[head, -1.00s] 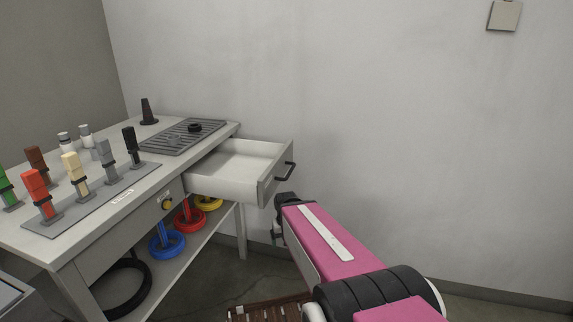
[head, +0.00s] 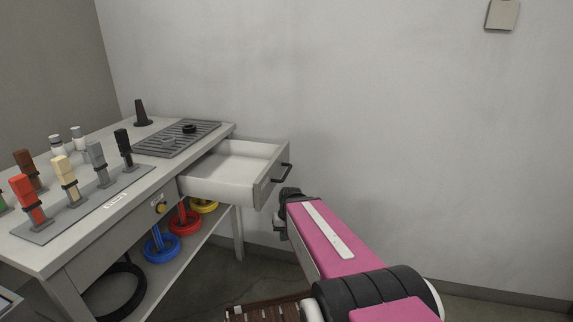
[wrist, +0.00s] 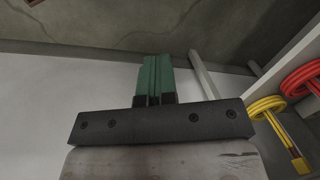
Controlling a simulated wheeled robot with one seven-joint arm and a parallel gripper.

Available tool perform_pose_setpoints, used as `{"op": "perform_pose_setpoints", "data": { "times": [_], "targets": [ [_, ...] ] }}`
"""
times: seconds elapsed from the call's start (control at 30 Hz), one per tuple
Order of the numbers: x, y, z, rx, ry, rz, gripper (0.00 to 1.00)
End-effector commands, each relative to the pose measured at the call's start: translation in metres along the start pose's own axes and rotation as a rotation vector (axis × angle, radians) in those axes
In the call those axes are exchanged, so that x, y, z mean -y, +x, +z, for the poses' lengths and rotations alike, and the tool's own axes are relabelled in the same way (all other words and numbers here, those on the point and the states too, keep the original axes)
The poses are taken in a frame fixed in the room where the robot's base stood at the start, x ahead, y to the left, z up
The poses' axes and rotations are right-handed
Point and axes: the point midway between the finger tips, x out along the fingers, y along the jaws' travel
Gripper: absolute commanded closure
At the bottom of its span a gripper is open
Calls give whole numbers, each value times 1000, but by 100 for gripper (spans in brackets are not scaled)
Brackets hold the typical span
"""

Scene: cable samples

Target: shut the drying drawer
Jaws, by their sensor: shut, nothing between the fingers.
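The drying drawer (head: 222,187) is a pale, empty-looking tray pulled well out from the bench's far right end. Its dark bar handle (head: 281,173) is on the front panel (head: 266,188). My gripper (wrist: 154,78) has green fingers pressed together with nothing between them in the wrist view. In the head view only its dark end shows, just below and right of the drawer front, and its fingertips cannot be made out. I see a gap between it and the handle, and cannot tell the depth. The drawer is not recognisable in the wrist view.
The bench (head: 112,222) holds several coloured cable samples on a plate, a black cone (head: 140,112) and a slatted grey tray (head: 177,138). A brown slatted object (head: 262,312) is on the floor. The wall behind the drawer is bare.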

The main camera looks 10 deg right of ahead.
Motion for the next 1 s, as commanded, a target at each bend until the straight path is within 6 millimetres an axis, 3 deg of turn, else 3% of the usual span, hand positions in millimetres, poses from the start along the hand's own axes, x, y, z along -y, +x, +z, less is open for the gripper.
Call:
{"op": "perform_pose_setpoints", "data": {
  "times": [0.27, 0.47, 0.6, 0.8, 1.0],
  "targets": [
    [-20, -38, -66, -21, 187, -434, 100],
    [-54, -95, -116, -98, 277, -786, 100],
    [-91, -146, -146, -186, 309, -1027, 100],
    [-145, -211, -169, -313, 312, -1287, 100],
    [-168, -238, -173, -373, 302, -1392, 100]
  ]
}}
